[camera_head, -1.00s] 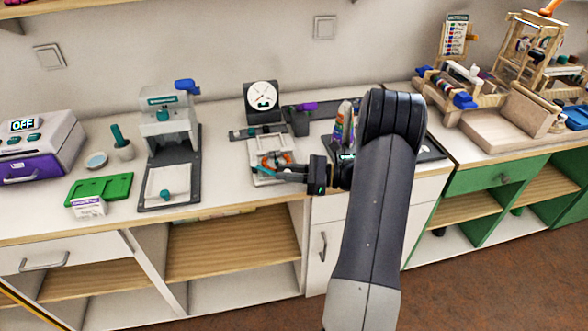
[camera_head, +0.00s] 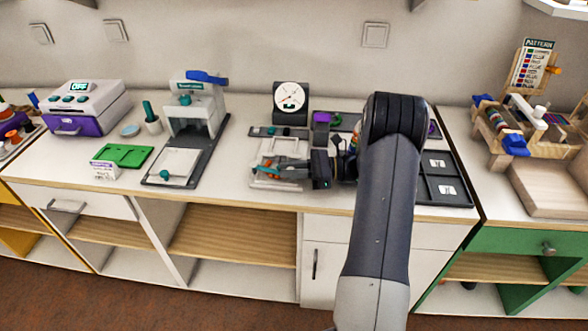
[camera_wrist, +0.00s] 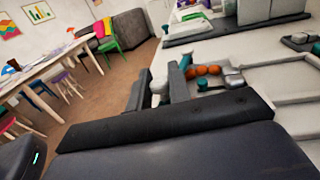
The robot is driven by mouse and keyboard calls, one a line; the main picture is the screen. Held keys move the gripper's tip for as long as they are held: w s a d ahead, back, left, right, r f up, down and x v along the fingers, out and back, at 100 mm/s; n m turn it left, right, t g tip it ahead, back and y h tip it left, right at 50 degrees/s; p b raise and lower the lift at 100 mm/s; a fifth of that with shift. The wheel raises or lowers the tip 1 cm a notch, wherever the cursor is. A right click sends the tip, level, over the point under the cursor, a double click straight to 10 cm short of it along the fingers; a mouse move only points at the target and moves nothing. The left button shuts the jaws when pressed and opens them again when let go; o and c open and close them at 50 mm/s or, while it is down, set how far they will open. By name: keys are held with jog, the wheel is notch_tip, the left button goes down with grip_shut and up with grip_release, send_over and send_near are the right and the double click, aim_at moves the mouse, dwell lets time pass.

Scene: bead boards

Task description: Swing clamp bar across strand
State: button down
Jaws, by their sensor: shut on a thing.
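The pale strand fixture (camera_head: 268,152) sits on the counter below the round dial gauge. My gripper (camera_head: 278,171) reaches in from the right, low over the fixture's front. In the wrist view my gripper (camera_wrist: 168,88) is shut on a small piece at the strand's near end, apparently the clamp bar. The dark jaws hide most of it, so its exact angle to the strand cannot be told.
The dial gauge (camera_head: 291,97) stands just behind the fixture. A white press with a blue lever (camera_head: 207,77) stands to the left. A dark tray (camera_head: 452,192) lies right of my arm. The counter between press and fixture is mostly clear.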

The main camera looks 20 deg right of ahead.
dwell(0.3)
jog(key=c, duration=1.4)
grip_release()
notch_tip(320, 180, up, 10)
jog(key=shift+p, duration=0.3)
